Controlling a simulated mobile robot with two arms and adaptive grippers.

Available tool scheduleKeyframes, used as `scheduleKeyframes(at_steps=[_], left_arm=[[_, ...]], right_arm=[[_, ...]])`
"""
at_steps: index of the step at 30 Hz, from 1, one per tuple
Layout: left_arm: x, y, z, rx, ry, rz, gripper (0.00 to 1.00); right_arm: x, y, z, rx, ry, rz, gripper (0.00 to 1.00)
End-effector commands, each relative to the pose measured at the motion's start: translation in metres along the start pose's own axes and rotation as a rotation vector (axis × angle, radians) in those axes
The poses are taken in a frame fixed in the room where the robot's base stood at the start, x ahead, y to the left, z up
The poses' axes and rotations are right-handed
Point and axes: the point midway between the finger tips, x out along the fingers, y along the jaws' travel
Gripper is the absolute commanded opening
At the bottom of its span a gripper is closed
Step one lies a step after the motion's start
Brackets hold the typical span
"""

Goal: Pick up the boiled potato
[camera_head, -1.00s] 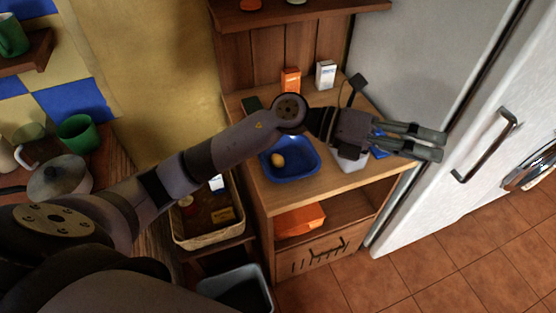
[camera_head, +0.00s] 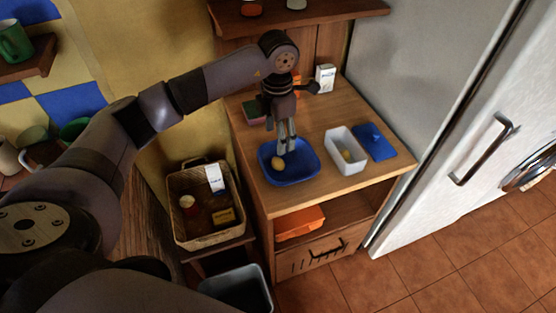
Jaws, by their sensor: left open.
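A small yellow boiled potato (camera_head: 278,163) lies in the blue bowl (camera_head: 296,179) on the wooden cabinet top. My left gripper (camera_head: 287,150) points down over the bowl, its fingertips just behind and to the right of the potato. It is open, with narrow room between the fingers, and holds nothing that I can see. Whether a finger touches the potato I cannot tell. My right gripper does not show.
A white container (camera_head: 346,166) with something yellowish inside stands right of the bowl, beside a blue lid (camera_head: 375,142). A white carton (camera_head: 325,78) stands behind. A wicker basket (camera_head: 208,238) is at the lower left. The fridge (camera_head: 440,130) bounds the right side.

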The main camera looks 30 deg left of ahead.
Motion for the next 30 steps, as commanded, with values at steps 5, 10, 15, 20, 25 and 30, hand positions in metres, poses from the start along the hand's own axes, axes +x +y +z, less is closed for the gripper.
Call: scheduleKeyframes(at_steps=[5,10,15,20,25,30], left_arm=[[0.035,-0.001,-0.001,0.0,0.003,-0.003,0.61],[0.056,-0.001,0.001,0.002,-0.001,-0.002,0.61],[0.066,0.0,0.001,0.001,0.001,-0.004,0.61],[0.088,0.003,0.002,0.001,0.001,-0.004,0.61],[0.109,0.004,0.003,0.001,-0.002,-0.003,0.61],[0.112,0.004,0.003,0.003,-0.003,-0.002,0.61]], right_arm=[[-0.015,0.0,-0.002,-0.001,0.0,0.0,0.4],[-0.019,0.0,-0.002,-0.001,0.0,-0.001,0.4],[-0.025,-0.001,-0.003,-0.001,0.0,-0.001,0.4],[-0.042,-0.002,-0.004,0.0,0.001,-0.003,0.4],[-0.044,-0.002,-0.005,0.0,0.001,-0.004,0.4],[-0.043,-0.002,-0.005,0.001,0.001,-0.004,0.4]])
